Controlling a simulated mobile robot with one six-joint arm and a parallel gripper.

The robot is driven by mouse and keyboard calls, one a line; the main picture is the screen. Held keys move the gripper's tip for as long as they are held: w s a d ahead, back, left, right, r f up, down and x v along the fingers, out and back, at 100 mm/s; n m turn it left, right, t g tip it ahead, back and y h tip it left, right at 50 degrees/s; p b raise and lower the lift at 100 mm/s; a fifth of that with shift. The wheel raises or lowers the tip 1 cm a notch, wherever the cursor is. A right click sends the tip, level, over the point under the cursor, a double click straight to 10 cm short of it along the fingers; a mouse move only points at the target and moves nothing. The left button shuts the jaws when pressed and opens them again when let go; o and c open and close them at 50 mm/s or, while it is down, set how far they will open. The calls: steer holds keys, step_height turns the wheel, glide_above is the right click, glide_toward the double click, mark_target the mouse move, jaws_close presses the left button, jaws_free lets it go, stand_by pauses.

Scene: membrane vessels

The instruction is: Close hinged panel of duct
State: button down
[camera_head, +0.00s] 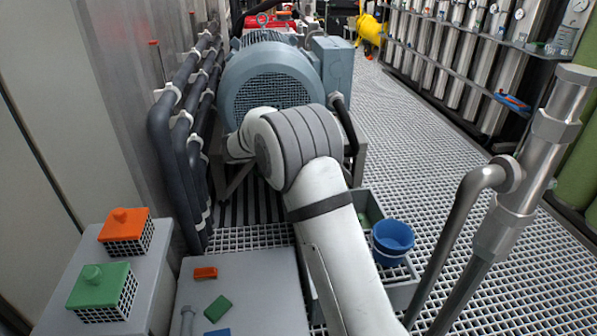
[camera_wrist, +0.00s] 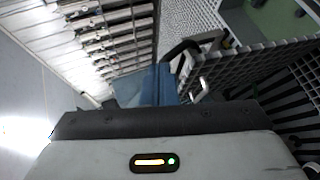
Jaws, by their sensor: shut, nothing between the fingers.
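I cannot clearly identify the duct or its hinged panel in either view. In the head view, an orange box (camera_head: 126,232) and a green box (camera_head: 101,291), both with gridded sides and knobbed tops, sit on a grey block at the lower left. My pale arm rises from the bottom, and its far end is hidden behind the elbow. In the wrist view, my gripper's housing (camera_wrist: 160,150), with a lit indicator, fills the bottom. The fingers do not show clearly, and nothing is seen held. A blue surface (camera_wrist: 165,86) lies just beyond the housing.
A large blue-grey motor (camera_head: 268,75) stands behind my elbow. Dark pipes (camera_head: 172,130) run along the left wall. A metal pipe (camera_head: 495,225) rises at the right. Grated floor (camera_head: 420,140) is open toward the steel vessels.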

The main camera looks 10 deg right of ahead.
steer(key=w+a+f+n+t+b, duration=0.1)
steer(key=w+a+f+t+b, duration=0.1)
steer(key=w+a+f, duration=0.25)
steer(key=w+a+f+n+t+b, duration=0.1)
steer(key=w+a+f+t+b, duration=0.15)
steer(key=f, duration=0.35)
steer(key=s+d+b+x, duration=0.1)
steer(key=b+x, duration=0.4)
steer(key=x, duration=0.7)
steer(key=shift+d+f+h, duration=0.2)
steer(key=shift+d+h, duration=0.1)
steer(key=shift+d, duration=0.2)
steer(key=shift+a, duration=0.1)
